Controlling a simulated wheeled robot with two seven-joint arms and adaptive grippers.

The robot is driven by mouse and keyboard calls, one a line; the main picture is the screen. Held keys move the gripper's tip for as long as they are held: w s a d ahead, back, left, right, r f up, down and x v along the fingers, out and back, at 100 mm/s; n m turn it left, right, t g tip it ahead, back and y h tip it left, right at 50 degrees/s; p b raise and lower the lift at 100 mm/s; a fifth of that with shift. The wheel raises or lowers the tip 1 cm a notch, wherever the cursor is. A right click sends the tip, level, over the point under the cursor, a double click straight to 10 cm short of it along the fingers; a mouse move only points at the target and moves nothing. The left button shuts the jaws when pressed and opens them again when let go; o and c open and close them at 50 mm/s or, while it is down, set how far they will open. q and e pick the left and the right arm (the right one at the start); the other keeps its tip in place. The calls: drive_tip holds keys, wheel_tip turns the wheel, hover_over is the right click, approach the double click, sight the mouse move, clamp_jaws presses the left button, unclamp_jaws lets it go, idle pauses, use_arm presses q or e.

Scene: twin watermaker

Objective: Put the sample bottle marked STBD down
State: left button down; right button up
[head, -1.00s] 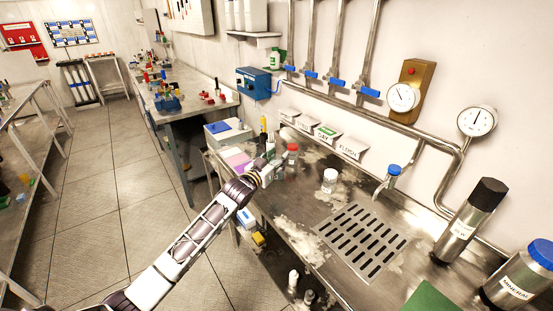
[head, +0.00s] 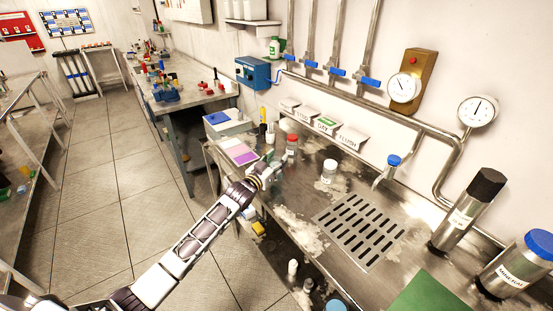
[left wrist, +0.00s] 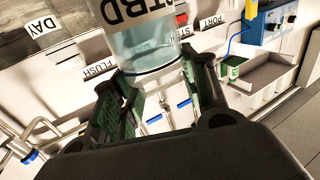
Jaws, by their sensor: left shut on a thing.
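My left gripper (head: 272,176) is over the left end of the steel bench, reaching in from the aisle. In the head view the held bottle is hard to make out beside the fingers. Whether its base touches the bench cannot be told. My right gripper is not in view.
A red-capped bottle (head: 291,145) stands just behind the gripper, and a white-capped bottle (head: 329,172) stands to its right. A slotted drain (head: 360,228) lies right. A purple-and-white pad (head: 240,152) is left.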

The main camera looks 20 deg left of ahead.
use_arm(q)
drive_tip(key=shift+f, duration=1.4)
drive_tip(key=shift+f, duration=0.15)
drive_tip(key=c, duration=0.8)
unclamp_jaws()
drive_tip(key=shift+o, duration=0.2)
drive_tip(key=shift+s, duration=0.1)
drive_tip(key=v, duration=1.1)
drive_tip(key=shift+s+a, duration=0.2)
drive_tip(key=shift+s, duration=0.2)
